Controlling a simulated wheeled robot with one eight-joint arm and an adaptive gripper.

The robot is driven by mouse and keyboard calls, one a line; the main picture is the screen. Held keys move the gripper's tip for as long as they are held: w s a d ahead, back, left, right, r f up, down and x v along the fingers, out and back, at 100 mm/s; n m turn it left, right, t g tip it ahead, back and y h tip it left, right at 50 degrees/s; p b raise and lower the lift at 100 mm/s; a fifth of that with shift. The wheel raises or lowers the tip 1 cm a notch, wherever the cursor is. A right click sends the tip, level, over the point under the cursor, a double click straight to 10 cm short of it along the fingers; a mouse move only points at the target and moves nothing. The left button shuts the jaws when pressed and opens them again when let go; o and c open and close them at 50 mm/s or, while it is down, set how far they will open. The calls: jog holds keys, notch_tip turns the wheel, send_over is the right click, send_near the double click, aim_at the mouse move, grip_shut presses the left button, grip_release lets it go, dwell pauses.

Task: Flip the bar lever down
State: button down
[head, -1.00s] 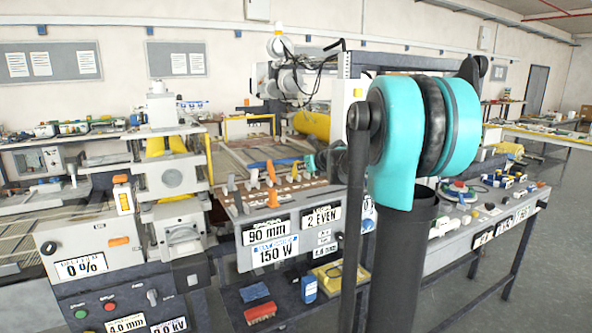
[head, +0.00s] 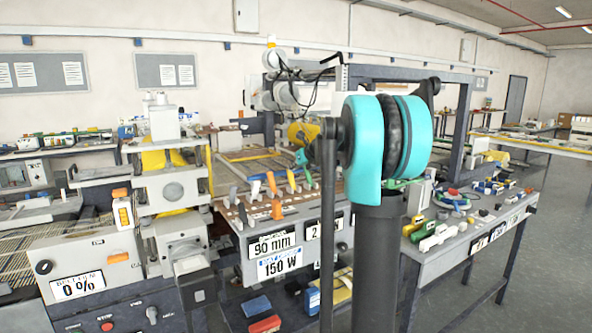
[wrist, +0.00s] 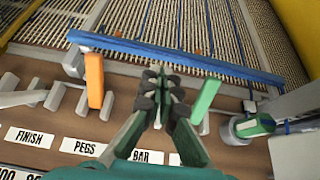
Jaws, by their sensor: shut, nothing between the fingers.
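My gripper (wrist: 160,80) is in the middle of the wrist view, its dark fingertips together and nothing held. It is over the lever row, above the BAR label (wrist: 147,157). The bar lever is mostly hidden behind the fingers; a grey piece shows between them, and I cannot tell its pose or whether it is touched. An orange lever (wrist: 94,80) stands left of the gripper above the PEGS label (wrist: 85,146). A green lever (wrist: 206,100) leans to the right of the gripper. In the head view my gripper (head: 301,158) is small and partly hidden by my arm.
A blue bar (wrist: 175,58) crosses beyond the levers, with a ribbed mesh bed (wrist: 190,25) behind it. A metal cylinder with a green part (wrist: 252,126) is to the right. In the head view, the lamination machine (head: 173,185) stands left and a cluttered table (head: 460,240) right.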

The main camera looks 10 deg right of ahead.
jog(key=shift+w+a, duration=0.2)
jog(key=shift+w, duration=0.3)
dwell(0.3)
